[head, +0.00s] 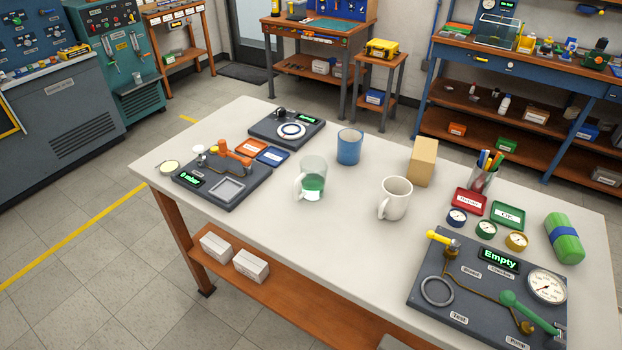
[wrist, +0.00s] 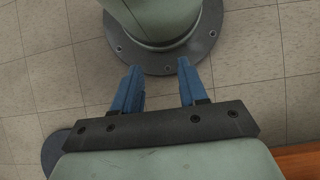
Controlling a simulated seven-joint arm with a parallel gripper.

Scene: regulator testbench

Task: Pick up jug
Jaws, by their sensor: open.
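The jug (head: 312,170) is clear, with green liquid in its lower part and a handle on its left side. It stands upright near the middle of the white table (head: 345,252) in the head view. My gripper (wrist: 160,72) shows only in the wrist view. Its two blue fingers are apart with nothing between them. It is over the tiled floor, away from the jug, which is not in the wrist view.
A blue cup (head: 349,147) stands behind the jug to the right, and a white mug (head: 395,198) stands right. A dark panel with an orange part (head: 236,163) lies left. A tester panel (head: 470,315) lies front right. The table in front of the jug is clear.

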